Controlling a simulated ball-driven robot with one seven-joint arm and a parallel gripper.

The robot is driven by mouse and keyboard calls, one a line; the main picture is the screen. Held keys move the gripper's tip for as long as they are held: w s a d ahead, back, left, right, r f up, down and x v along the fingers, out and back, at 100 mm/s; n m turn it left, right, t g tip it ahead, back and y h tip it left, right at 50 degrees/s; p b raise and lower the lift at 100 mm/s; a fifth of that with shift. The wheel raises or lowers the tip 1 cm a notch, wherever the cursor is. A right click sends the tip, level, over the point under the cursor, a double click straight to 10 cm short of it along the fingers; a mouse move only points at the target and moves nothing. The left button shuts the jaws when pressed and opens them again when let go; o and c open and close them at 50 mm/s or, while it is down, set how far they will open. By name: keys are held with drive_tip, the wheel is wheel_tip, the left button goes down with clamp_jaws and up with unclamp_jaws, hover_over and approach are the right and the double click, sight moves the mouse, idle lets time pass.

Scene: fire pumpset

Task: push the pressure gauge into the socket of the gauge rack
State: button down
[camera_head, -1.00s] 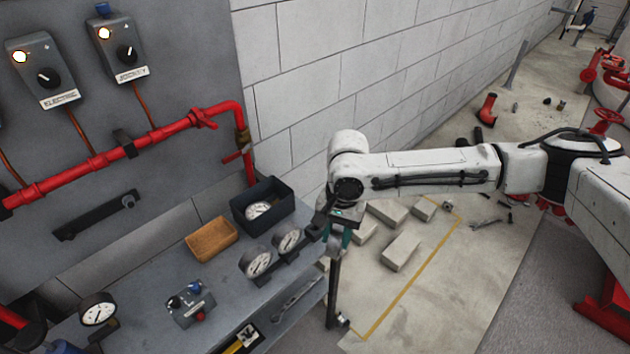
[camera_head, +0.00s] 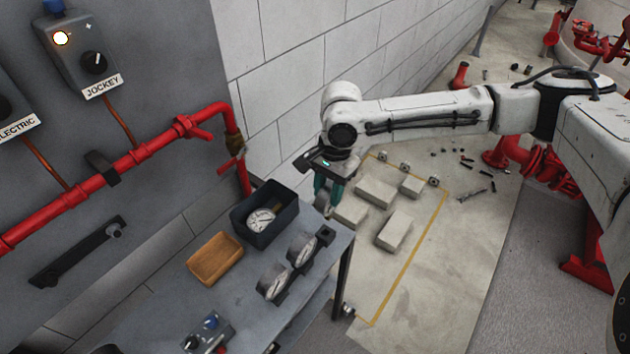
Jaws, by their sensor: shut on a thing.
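The gauge rack (camera_head: 291,272) is a dark bar on the bench near its right edge. Two white-faced gauges (camera_head: 274,284) sit in it, and its far-end socket (camera_head: 326,234) is empty. My gripper (camera_head: 328,198), with teal fingers, points down just beyond the rack's far end. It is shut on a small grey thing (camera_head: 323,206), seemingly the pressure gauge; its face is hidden. The held thing looks apart from the socket, but its height above the bench is hard to judge.
A dark open box (camera_head: 238,218) with another white-faced gauge (camera_head: 261,220) stands left of my gripper. An orange-brown tray (camera_head: 215,260) and a switch box (camera_head: 208,335) are on the bench. Pale blocks (camera_head: 375,191) lie on the floor beyond. A red pipe (camera_head: 150,155) runs along the panel.

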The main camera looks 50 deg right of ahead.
sight(327, 214)
drive_tip(key=shift+w+f+b, duration=0.1)
drive_tip(key=shift+f+b, duration=2.4)
drive_tip(key=shift+b, duration=0.25)
drive_tip(key=shift+s+f+b, duration=0.2)
drive_tip(key=shift+f+b, duration=0.3)
drive_tip(key=shift+f, duration=1.6)
drive_tip(key=shift+r, duration=0.15)
drive_tip(key=shift+w+a+r+p, duration=0.1)
drive_tip(key=shift+a+r+p, duration=0.05)
drive_tip(key=shift+r+p, duration=0.4)
drive_tip(key=shift+w+a+r+p, duration=0.15)
drive_tip(key=shift+r+p, duration=0.2)
drive_tip(key=shift+p, duration=0.3)
drive_tip(key=shift+s, duration=0.1)
drive_tip(key=shift+r+p, duration=0.15)
drive_tip(key=shift+p, duration=1.35)
drive_tip(key=shift+f+b, duration=0.4)
drive_tip(key=shift+f, duration=1.5)
